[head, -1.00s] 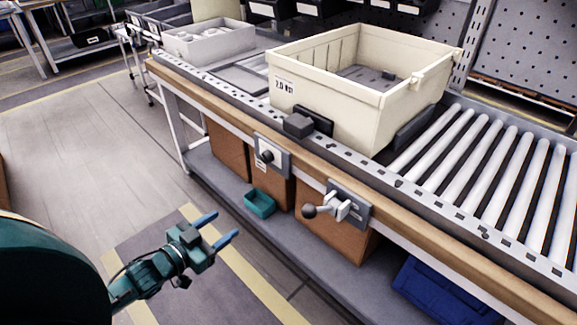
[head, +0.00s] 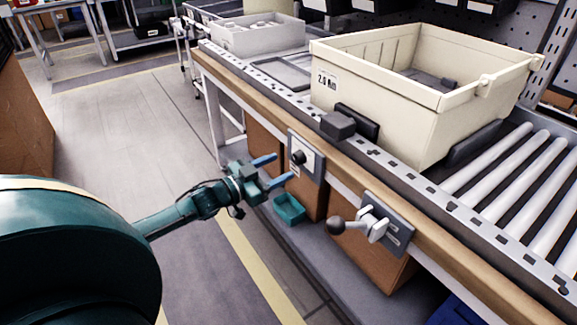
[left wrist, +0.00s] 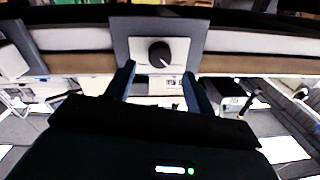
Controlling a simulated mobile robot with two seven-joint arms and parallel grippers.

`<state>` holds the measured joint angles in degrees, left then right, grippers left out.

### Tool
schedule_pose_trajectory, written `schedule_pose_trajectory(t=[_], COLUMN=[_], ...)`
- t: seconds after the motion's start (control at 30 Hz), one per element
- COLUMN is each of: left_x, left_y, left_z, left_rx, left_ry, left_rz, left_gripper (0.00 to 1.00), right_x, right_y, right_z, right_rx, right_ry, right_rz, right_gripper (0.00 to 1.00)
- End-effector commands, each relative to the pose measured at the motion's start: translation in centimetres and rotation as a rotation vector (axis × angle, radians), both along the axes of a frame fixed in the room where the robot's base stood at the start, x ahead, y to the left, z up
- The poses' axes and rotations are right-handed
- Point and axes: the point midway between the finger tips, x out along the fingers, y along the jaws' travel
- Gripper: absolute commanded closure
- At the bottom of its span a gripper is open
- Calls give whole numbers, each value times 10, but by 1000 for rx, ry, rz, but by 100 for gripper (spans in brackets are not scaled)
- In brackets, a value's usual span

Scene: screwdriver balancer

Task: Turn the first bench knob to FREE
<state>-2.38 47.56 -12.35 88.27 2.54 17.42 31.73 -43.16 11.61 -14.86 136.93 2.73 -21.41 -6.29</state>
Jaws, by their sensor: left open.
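The first bench knob (head: 299,157) is a round black knob on a light plate (head: 309,165) on the bench's front rail. In the left wrist view the knob (left wrist: 160,54) shows a pale pointer mark toward its lower right; its lettering is too small to read. My left gripper (head: 279,170) is open, with two blue fingers pointing at the plate. In the left wrist view its fingertips (left wrist: 160,72) stand either side of and below the knob, apart from it. My right gripper is out of view.
A cream crate (head: 372,110) stands on the bench. A teal bin (head: 290,210) and cardboard boxes are below. The floor at left is clear.

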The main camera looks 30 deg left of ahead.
Motion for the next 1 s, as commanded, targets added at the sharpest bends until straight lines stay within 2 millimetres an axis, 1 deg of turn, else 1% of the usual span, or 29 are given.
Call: schedule_pose_trajectory(t=[0.03, 0.1, 0.3, 0.47, 0.67, 0.77, 1.0], left_x=[9, 18, 35, 39, 39, 39, 38], left_y=[-3, -6, -12, -14, -14, -14, -14], left_z=[0, 0, 0, 0, 0, 0, 0], left_rx=[0, 1, -1, 0, 0, 0, 0], left_ry=[-5, -3, -2, 0, 1, 1, 1], left_rz=[-1, 1, 0, -1, -1, -1, -1], left_gripper=[46, 46, 46, 46, 46, 52, 72], right_x=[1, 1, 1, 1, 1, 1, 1], right_y=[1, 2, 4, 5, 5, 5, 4], right_z=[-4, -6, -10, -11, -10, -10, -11], right_rx=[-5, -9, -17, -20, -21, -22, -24], right_ry=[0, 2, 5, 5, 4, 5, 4], right_rz=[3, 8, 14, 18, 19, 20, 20], right_gripper=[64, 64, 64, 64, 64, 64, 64])
